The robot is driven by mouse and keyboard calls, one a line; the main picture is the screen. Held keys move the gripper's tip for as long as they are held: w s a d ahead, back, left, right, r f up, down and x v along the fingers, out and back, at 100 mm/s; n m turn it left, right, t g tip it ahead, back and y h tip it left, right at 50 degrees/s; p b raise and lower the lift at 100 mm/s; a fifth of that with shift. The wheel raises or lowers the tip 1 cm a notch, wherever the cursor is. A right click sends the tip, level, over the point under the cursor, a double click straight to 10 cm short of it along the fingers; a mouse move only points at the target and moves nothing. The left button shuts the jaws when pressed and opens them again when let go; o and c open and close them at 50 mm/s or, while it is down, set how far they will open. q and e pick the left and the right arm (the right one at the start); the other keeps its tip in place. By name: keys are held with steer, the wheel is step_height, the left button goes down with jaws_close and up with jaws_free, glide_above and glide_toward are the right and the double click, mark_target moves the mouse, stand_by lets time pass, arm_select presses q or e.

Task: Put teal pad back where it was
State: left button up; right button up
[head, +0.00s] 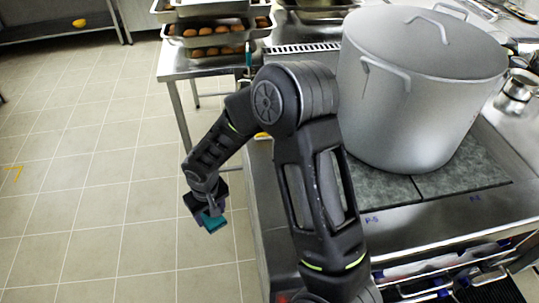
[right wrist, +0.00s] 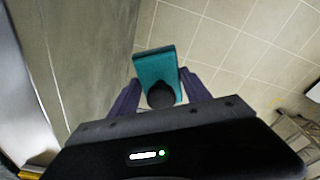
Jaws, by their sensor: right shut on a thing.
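The teal pad (head: 213,221) is held by my right gripper (head: 207,206), out past the left side of the steel counter and above the tiled floor. In the right wrist view, the teal pad (right wrist: 152,64) sits between the two purple-grey fingers of my right gripper (right wrist: 156,88), which is shut on it. A dark round shape covers part of the pad's near end there. My left gripper is not in view. I cannot tell from these frames where the pad was before.
A large lidded grey stockpot (head: 420,100) stands on grey slabs (head: 455,180) on the steel counter (head: 390,217). Small marks show along the counter's front. A side table with trays of brown round items (head: 215,52) is at the back. The floor (head: 90,190) at left is clear.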

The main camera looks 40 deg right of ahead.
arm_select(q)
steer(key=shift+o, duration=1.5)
arm_select(e)
steer(key=shift+w+d+r, duration=0.15)
steer(key=shift+d, duration=0.1)
arm_select(q)
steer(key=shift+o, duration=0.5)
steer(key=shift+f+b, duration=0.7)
steer(key=shift+b, duration=0.05)
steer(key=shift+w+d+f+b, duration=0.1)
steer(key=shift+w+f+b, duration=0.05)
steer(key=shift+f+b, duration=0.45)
arm_select(e)
steer(key=w+d+r+m, duration=0.1)
steer(key=d+r+m, duration=0.2)
steer(key=d+r, duration=0.5)
steer(key=w+d+r+m, duration=0.1)
steer(key=d+r+m, duration=0.1)
steer(key=d+r, duration=0.7)
steer(key=d, duration=0.5)
steer(key=shift+d+r+m+h, duration=0.25)
steer(key=shift+d+m+h, duration=0.05)
steer(key=shift+d+m, duration=0.1)
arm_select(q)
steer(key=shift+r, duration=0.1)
